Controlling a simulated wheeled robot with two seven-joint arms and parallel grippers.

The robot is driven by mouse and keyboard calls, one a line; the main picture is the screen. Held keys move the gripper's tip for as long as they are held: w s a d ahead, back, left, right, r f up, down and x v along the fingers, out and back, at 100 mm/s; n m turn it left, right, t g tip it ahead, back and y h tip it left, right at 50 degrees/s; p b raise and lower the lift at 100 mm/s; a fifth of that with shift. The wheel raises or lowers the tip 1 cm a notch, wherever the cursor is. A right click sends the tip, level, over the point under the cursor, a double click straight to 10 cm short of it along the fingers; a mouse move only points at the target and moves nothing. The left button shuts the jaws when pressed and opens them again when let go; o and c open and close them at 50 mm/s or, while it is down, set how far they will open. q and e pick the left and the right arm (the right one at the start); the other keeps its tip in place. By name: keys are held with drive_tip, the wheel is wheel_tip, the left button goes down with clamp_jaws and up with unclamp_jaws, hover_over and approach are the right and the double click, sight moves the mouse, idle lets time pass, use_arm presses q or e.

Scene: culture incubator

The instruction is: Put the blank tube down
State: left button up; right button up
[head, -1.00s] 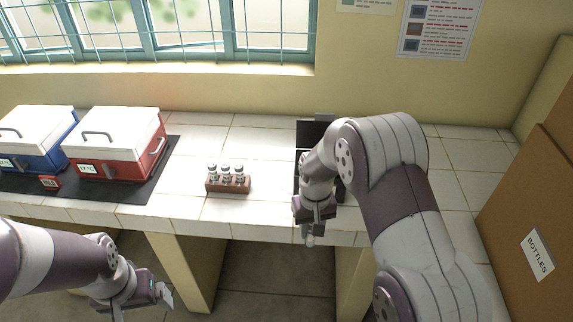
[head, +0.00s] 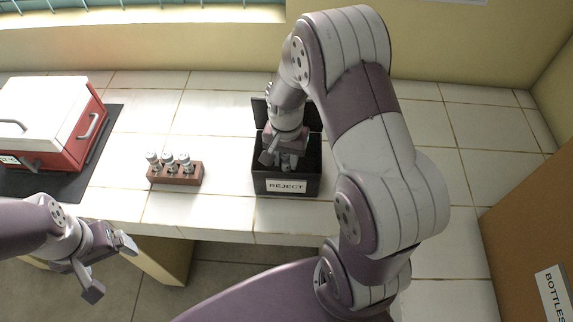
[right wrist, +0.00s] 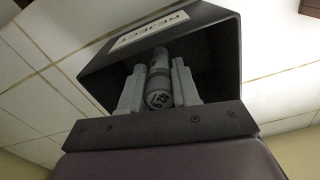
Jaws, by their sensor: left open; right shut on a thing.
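The blank tube (right wrist: 159,66) is gripped between the fingers of my right gripper (right wrist: 158,88) in the right wrist view, with dark marks on its near end. My right gripper (head: 287,163) points down into the open black box (head: 312,184) labelled REJECT, and the tube is inside the box mouth. In the head view the tube is mostly hidden by the gripper. I cannot tell whether it touches the box floor. My left gripper (head: 108,266) is open and empty, in front of the counter's edge at the lower left.
A brown rack (head: 186,179) with three capped vials stands left of the box. A red cool box (head: 70,150) with a white lid sits on a black mat (head: 100,150) at the left. A brown carton (head: 530,230) marked BOTTLES is at the right. Tiles between rack and box are clear.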

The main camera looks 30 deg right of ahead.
sight(287, 169)
drive_tip(key=f, duration=0.4)
drive_tip(key=shift+s, duration=0.25)
drive_tip(key=shift+w+d+f, duration=0.1)
drive_tip(key=shift+w+f, duration=0.05)
drive_tip(key=shift+f, duration=0.1)
drive_tip(key=o, duration=1)
drive_tip(key=shift+r, duration=0.1)
drive_tip(key=shift+o, duration=0.2)
wheel_tip(287, 169, up, 12)
drive_tip(key=shift+f+b, duration=0.1)
drive_tip(key=shift+b, duration=0.35)
drive_tip(key=s+a+n+t, duration=0.1)
drive_tip(key=s+a+n, duration=0.4)
drive_tip(key=s+n, duration=0.4)
drive_tip(key=shift+a, duration=0.15)
